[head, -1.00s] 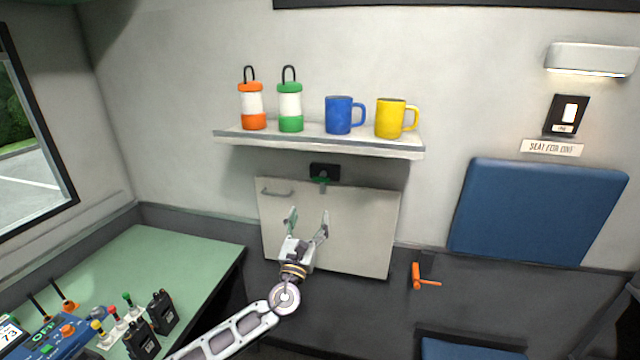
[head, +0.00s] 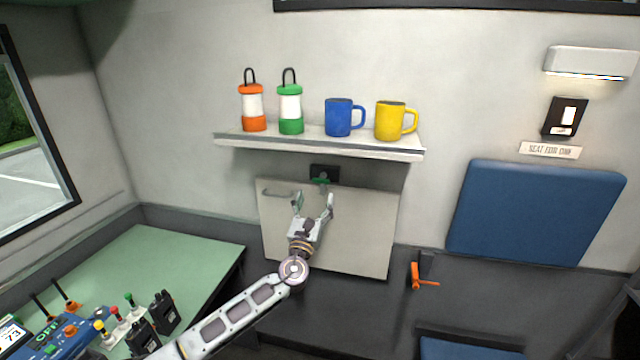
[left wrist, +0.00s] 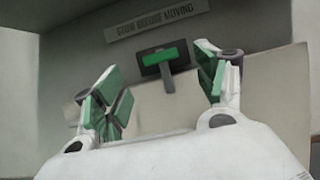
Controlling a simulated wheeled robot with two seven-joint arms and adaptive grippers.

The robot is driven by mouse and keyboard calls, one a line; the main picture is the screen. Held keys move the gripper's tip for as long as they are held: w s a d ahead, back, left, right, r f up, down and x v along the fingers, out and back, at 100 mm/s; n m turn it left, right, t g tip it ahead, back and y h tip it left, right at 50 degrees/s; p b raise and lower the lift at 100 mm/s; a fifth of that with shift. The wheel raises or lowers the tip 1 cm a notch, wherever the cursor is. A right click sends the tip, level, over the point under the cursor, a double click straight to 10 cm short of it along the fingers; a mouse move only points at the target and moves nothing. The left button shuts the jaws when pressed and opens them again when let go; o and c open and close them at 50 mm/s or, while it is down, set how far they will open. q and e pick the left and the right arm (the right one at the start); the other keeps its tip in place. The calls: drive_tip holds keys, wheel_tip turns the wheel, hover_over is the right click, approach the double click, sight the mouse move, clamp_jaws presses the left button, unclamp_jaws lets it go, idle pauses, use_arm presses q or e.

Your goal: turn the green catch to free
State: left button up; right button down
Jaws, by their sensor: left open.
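The green catch (head: 320,181) sits on a black plate (head: 325,171) at the top edge of a pale panel (head: 350,225), under the shelf. My left gripper (head: 313,201) is open and empty, just below the catch in the head view. In the left wrist view its green-padded fingers (left wrist: 165,88) stand on either side of the catch, apart from it. My right gripper is not in view.
A shelf (head: 320,143) above the catch carries two lanterns, a blue mug (head: 339,117) and a yellow mug (head: 390,121). The panel has a handle (head: 282,193) at its upper left. A green table (head: 180,262) with radios stands at left. An orange lever (head: 416,277) is at right.

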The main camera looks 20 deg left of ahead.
sight(321, 182)
use_arm(q)
drive_tip(key=x, duration=0.4)
drive_tip(key=shift+w+r+p, duration=0.2)
drive_tip(key=shift+w+p, duration=0.15)
drive_tip(key=shift+x, duration=0.9)
drive_tip(key=shift+w, duration=0.2)
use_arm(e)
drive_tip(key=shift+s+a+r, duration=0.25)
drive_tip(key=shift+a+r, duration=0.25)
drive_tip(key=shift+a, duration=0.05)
use_arm(q)
drive_tip(key=shift+c, duration=0.4)
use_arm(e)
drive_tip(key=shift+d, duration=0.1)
use_arm(q)
drive_tip(key=c, duration=0.9)
